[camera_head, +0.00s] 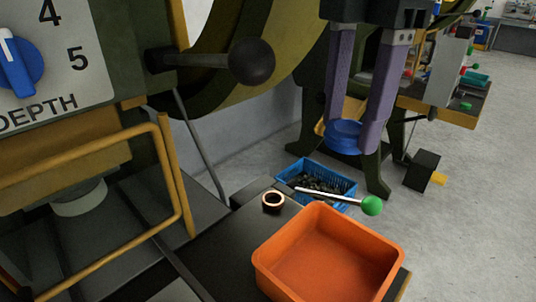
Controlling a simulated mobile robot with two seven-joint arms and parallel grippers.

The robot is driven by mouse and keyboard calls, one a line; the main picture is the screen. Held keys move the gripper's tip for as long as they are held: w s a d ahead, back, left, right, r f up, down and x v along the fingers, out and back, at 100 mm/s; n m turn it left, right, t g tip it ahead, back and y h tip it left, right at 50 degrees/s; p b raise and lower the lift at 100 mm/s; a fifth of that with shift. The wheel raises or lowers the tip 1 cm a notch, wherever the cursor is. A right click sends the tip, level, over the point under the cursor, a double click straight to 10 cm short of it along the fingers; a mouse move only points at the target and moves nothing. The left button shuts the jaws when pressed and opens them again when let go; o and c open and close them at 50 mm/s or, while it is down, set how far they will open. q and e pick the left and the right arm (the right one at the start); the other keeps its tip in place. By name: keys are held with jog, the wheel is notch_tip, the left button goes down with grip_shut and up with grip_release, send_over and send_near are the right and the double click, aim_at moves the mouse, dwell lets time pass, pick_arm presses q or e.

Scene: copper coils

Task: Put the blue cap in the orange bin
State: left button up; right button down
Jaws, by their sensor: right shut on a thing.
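My right gripper (357,130) hangs down from the top of the head view, its two long purple-grey fingers shut on the blue cap (345,137). The cap is round and shows between and below the fingertips. In the picture it appears above and behind the orange bin (325,262), clear of it. The bin is a shallow open square tray at the front, and its visible inside is empty. My left gripper is not in view.
A lever with a green knob (372,205) sticks out behind the bin. A blue crate (335,181) with dark pieces stands farther back. Machine with a black-knobbed handle (250,62) fills the left.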

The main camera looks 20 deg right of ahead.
aim_at(324, 279)
pick_arm(q)
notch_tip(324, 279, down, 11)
jog(key=b, duration=0.9)
pick_arm(e)
jog(key=f+n, duration=0.2)
jog(key=f, duration=0.7)
jog(key=d+f+n, duration=0.1)
jog(key=f+n, duration=0.1)
jog(key=f, duration=0.7)
jog(key=f+n, duration=0.2)
jog(key=f, duration=0.7)
jog(key=shift+d, duration=0.3)
jog(key=shift+f, duration=0.2)
jog(key=shift+c, duration=1.4)
grip_release()
pick_arm(q)
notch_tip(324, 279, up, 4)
jog(key=p, duration=0.3)
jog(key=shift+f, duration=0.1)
pick_arm(e)
notch_tip(324, 279, up, 12)
jog(key=shift+r, duration=0.25)
